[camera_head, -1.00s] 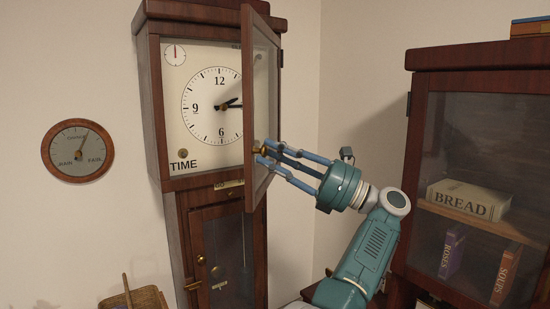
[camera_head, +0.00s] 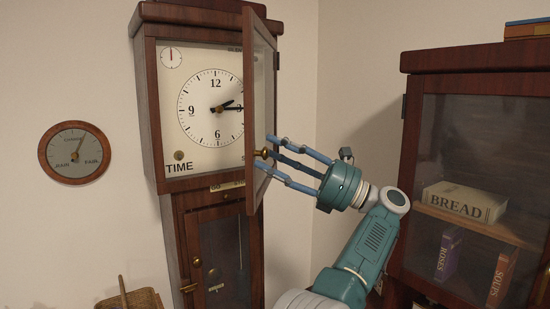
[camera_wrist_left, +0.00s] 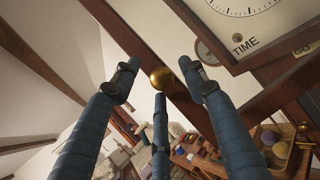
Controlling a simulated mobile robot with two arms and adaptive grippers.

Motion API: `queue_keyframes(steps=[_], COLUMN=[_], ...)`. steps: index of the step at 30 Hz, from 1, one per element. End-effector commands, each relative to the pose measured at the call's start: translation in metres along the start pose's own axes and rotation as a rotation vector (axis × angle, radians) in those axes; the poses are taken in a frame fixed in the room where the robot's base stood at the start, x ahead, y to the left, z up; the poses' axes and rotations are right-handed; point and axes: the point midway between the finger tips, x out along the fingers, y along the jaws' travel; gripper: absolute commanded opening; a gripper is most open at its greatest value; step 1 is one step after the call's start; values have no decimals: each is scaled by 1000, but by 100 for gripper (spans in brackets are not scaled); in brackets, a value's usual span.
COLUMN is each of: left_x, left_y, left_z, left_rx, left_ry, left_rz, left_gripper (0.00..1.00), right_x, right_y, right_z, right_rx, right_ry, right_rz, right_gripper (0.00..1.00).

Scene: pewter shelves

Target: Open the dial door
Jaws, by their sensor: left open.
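The dial door (camera_head: 250,110) of the tall clock stands swung outward, hinged on the case's right side. The white clock dial (camera_head: 200,150) behind it is exposed. A small brass knob (camera_head: 264,153) sits on the door's free edge. My left gripper (camera_head: 270,154) is open, its fingers spread around the knob without visibly gripping it. In the left wrist view, the knob (camera_wrist_left: 162,78) shows between the spread fingers of the gripper (camera_wrist_left: 160,72). My right gripper is in neither view.
The lower clock door (camera_head: 222,255) is shut. A dark glass-fronted cabinet (camera_head: 475,82) stands at the right, with a bread box (camera_head: 465,202) inside. A weather gauge (camera_head: 75,153) hangs on the left wall. A basket (camera_head: 130,300) is at the lower left.

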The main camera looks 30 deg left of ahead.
Motion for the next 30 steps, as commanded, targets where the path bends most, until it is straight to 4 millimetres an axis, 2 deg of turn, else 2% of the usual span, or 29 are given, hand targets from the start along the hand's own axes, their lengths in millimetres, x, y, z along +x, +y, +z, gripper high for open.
queue_keyframes(steps=[8, 11, 19, 30], left_x=[1, 6, 30, 37], left_y=[1, 4, 20, 24], left_z=[3, 15, 70, 86], left_rx=[2, 0, 0, 3], left_ry=[3, 4, 2, 1], left_rz=[-1, 0, -1, 0], left_gripper=[43, 43, 43, 43], right_x=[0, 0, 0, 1], right_y=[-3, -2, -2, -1], right_z=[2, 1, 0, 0], right_rx=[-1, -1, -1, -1], right_ry=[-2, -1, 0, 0], right_rz=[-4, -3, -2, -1], right_gripper=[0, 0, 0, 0])
